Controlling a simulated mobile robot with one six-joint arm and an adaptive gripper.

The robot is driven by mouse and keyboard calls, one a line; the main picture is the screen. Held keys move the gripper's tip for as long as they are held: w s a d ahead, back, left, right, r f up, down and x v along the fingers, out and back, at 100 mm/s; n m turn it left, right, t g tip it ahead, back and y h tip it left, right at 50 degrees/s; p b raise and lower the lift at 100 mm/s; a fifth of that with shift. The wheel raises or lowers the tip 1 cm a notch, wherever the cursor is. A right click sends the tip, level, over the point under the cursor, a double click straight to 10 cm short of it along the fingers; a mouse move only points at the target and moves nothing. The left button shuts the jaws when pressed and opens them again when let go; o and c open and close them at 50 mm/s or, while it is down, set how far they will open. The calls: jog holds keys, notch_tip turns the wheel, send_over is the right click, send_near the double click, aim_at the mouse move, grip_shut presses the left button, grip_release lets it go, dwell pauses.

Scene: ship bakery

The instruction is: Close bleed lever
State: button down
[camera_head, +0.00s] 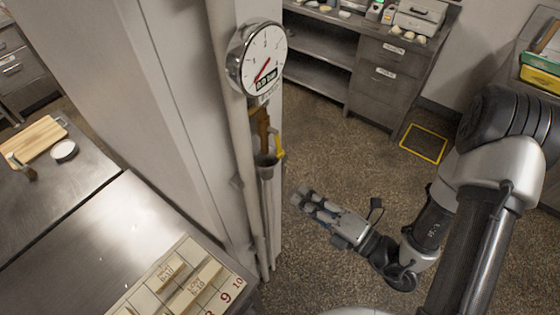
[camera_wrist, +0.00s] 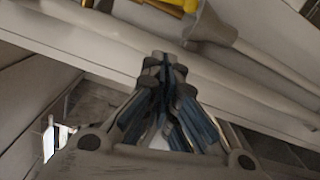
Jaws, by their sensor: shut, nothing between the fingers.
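A small yellow lever (camera_head: 279,147) sits on brass fittings (camera_head: 262,122) below a round gauge (camera_head: 262,60) on the white column. It points mostly downward in the head view. A grey funnel (camera_head: 266,163) opens just below the fittings, on top of a drain pipe. In the wrist view, yellow parts (camera_wrist: 178,4) show at the top edge, cut off by the frame, beside the funnel (camera_wrist: 212,28). My gripper (camera_head: 302,197) is shut and empty. It is lower and to the right of the lever, apart from it in the head view. Its fingertips (camera_wrist: 165,66) meet in the wrist view.
Pipes (camera_head: 247,190) run down the column. A board with numbered squares (camera_head: 178,278) stands at the bottom, beside a steel counter (camera_head: 110,230). A drawer cabinet (camera_head: 380,80) stands at the back. The speckled floor (camera_head: 335,150) is open around my gripper.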

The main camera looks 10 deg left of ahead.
jog(key=w+a+b, duration=0.7)
jog(key=w+a, duration=0.1)
jog(key=shift+a+r, duration=0.2)
jog(key=shift+r, duration=0.2)
jog(key=shift+w, duration=0.15)
